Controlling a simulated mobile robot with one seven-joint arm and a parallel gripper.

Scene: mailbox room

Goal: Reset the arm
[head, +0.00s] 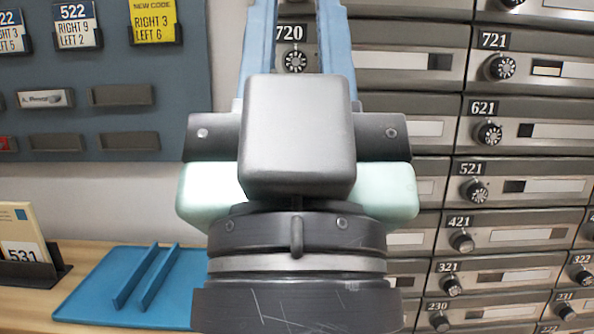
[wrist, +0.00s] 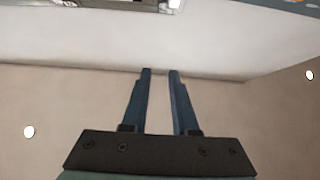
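My gripper (head: 298,30) points upward in front of the wall of mailboxes in the head view. Its two blue fingers stand apart, and their tips run up to or past the top edge of the picture. The wrist view shows both fingers (wrist: 160,72) with a clear gap and nothing between them. Plain pale surfaces lie beyond them. The dark gripper body and my wrist cover the middle of the head view and hide part of the mailboxes.
Grey mailboxes with numbered dials (head: 489,133) fill the right. A blue-grey board (head: 120,70) with code cards (head: 76,25) hangs at upper left. A wooden counter (head: 20,302) below holds a blue tray (head: 95,300) and a dark card holder (head: 35,273) with a 531 card.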

